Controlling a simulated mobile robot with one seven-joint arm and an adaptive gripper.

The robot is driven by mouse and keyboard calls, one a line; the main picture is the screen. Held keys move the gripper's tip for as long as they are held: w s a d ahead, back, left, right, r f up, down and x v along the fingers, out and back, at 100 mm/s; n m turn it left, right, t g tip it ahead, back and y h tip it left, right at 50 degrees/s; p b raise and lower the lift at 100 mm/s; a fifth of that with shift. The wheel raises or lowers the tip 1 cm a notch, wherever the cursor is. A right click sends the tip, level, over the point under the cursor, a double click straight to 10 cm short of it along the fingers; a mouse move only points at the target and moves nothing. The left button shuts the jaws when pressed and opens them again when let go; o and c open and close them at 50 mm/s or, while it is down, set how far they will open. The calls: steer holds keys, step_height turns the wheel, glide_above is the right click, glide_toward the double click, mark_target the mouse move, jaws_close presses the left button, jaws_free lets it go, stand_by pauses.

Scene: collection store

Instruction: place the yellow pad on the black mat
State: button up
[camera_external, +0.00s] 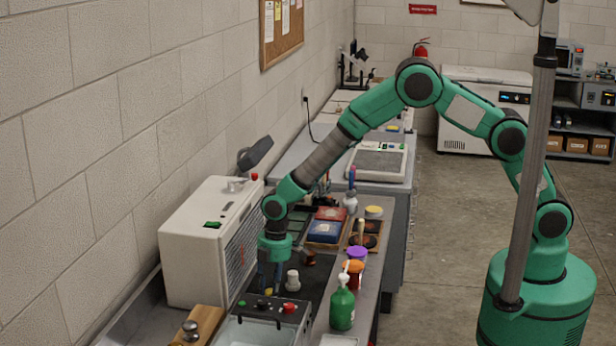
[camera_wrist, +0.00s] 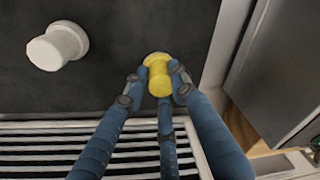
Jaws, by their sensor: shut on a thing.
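The yellow pad (camera_wrist: 159,78) is a small round-ended piece between the blue fingers of my gripper (camera_wrist: 158,75) in the wrist view. My gripper (camera_external: 269,283) is shut on it and points down beside the white machine in the external view, where a bit of yellow shows at the fingertips. The black mat (camera_wrist: 110,95) spreads under and around the pad in the wrist view; in the external view the black mat (camera_external: 318,271) lies on the bench. I cannot tell whether the pad touches the mat.
A white knob-shaped piece (camera_wrist: 58,46) stands on the mat. A brown piece (camera_external: 309,258) is farther back. A white vented machine (camera_external: 200,245) is close on the left, a control box (camera_external: 272,308) in front.

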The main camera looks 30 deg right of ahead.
steer(key=o, duration=1.1)
steer(key=shift+c, duration=0.2)
step_height(320, 180, up, 12)
steer(key=d, duration=0.1)
steer(key=shift+d, duration=0.3)
steer(key=shift+w, duration=0.1)
